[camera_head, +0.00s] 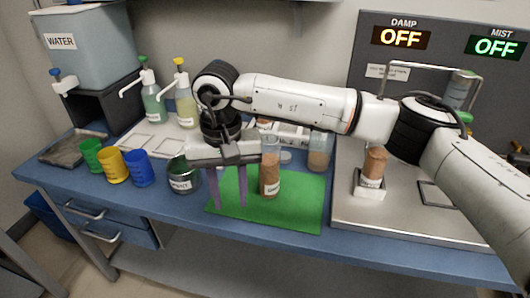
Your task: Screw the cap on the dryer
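My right gripper (229,206) hangs over the left part of the green mat (300,212), fingers pointing down and spread apart. Nothing shows between its fingers. A tall clear cylinder (270,178) with brown grains and a label stands upright on the mat, just right of the gripper and apart from its fingers. A clear jar (319,152) with brown contents stands behind it to the right. A brown-filled container (375,166) stands on a small pale base on the metal tray. I cannot tell which vessel is the dryer, and I cannot make out its cap. My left gripper is not in view.
Green (92,155), yellow (112,165) and blue (138,168) cups and a dark labelled pot (183,176) stand left of the mat. Pump bottles (185,100) and a water tank (88,48) are behind. The metal tray (400,218) and panel (440,62) are at right.

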